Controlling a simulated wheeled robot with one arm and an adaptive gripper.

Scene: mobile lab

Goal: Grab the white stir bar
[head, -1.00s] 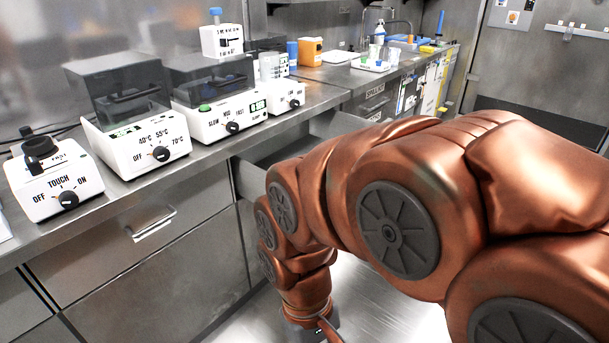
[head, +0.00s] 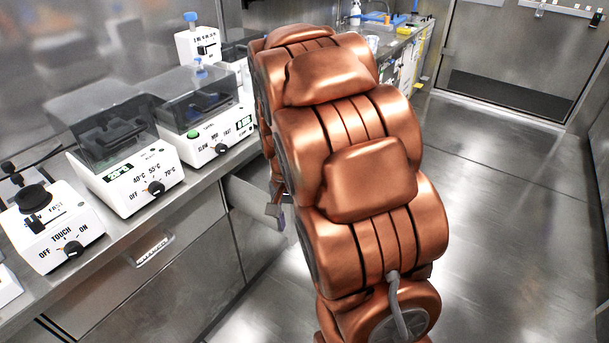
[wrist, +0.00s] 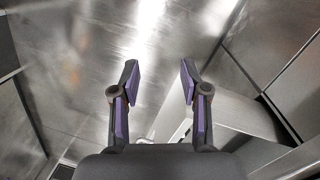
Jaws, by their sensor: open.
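I see no white stir bar in either view. My gripper (wrist: 158,80) is open and empty in the wrist view, its two purple-padded fingers spread apart above the metal floor. In the head view, my arm hides most of the gripper; only a small grey and purple part (head: 276,212) shows beside the open drawer (head: 252,204). The drawer's inside is mostly hidden by my arm.
A metal counter (head: 110,242) on the left holds a vortex mixer (head: 45,228), a heater block with a dark lid (head: 125,178) and a stirrer or shaker (head: 215,138). Bare floor (head: 510,220) lies to the right.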

